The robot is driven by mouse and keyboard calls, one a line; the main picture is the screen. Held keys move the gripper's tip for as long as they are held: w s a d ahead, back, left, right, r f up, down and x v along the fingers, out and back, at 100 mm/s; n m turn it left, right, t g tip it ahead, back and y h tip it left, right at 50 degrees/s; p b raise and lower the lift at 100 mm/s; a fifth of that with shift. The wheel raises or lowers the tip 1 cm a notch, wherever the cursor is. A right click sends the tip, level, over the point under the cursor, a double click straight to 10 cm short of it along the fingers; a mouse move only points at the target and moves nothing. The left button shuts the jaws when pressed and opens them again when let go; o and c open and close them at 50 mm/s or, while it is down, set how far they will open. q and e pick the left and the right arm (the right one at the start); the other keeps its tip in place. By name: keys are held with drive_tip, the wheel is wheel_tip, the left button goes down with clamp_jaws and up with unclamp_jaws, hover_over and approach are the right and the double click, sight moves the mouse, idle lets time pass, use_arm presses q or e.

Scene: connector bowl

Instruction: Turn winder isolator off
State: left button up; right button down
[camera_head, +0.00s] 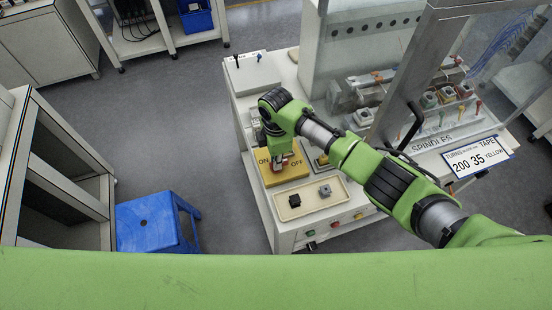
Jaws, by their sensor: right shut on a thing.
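The winder isolator appears to be the yellow panel (289,176) marked ON at its left and OFF at its right, on top of the white machine cabinet. My right gripper (281,160) points down over this panel from above. It is shut on a small part there, which looks like the isolator's switch handle; the gripper hides most of it, so I cannot tell its exact angle. The OFF label shows just right of the gripper and the ON label just left. My left gripper is not in view.
A cream tray (308,203) with a black piece and a grey piece lies in front of the panel. A blue stool (148,224) stands on the floor at the left. A black door handle (413,122) and a white sign (470,158) are at the right.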

drive_tip(key=shift+w+r, duration=0.15)
drive_tip(key=c, duration=2.2)
unclamp_jaws()
drive_tip(key=shift+o, duration=0.6)
wheel_tip(320, 180, up, 12)
